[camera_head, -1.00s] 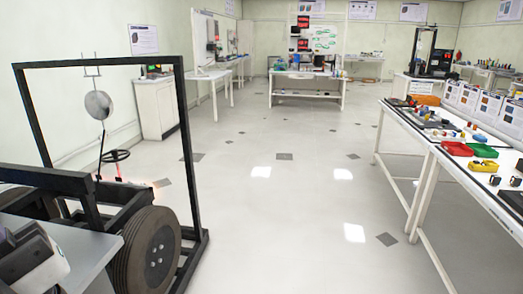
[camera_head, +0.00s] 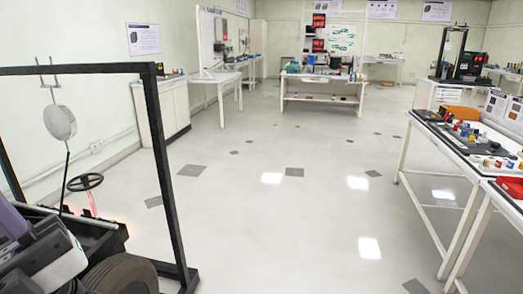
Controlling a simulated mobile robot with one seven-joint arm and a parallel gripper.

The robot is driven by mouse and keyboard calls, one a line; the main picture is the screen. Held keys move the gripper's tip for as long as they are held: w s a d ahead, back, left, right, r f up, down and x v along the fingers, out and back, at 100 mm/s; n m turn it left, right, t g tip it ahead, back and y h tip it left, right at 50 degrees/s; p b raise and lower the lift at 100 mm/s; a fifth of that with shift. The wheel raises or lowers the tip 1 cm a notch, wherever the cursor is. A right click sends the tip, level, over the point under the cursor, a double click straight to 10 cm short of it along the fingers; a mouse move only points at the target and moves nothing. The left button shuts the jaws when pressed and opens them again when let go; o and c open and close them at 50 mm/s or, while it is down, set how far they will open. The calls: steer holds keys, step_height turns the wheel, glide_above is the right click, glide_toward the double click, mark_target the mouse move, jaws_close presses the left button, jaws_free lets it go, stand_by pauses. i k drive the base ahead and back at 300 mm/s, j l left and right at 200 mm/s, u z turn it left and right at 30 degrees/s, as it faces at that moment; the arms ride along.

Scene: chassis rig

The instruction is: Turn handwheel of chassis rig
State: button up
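The chassis rig stands at the left, with a black upright frame (camera_head: 160,165) and a dark tyre (camera_head: 122,275) at its base. The handwheel (camera_head: 85,182) is a small black spoked ring on a post, seen through the frame, with a reddish glow below it. A pale round disc (camera_head: 60,122) hangs above and left of it. My gripper cannot be made out; white and dark parts that may be my arm show at the lower left, apart from the handwheel in the picture.
A long white table (camera_head: 460,165) with small coloured parts runs along the right. A white cabinet (camera_head: 162,107) stands by the left wall, and another table (camera_head: 322,88) is at the back. The grey floor (camera_head: 275,225) between them is clear.

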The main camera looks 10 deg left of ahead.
mark_target(84, 178)
steer(key=i+u, duration=0.15)
steer(key=i, duration=1.1)
steer(key=i+l+u, duration=0.1)
steer(key=i+u, duration=0.15)
steer(key=i, duration=0.35)
steer(key=i+l+u, duration=0.2)
steer(key=i, duration=0.35)
steer(key=i+u, duration=0.15)
steer(key=u, duration=0.25)
steer(key=i+u, duration=0.2)
steer(key=u, duration=0.25)
steer(key=i+l+u, duration=0.1)
steer(key=u, duration=0.3)
steer(key=i+u, duration=0.2)
steer(key=u, duration=0.2)
steer(key=i+l+u, duration=0.15)
steer(key=u, duration=0.2)
steer(key=i+l+u, duration=0.15)
steer(key=u, duration=0.25)
steer(key=i+l, duration=0.05)
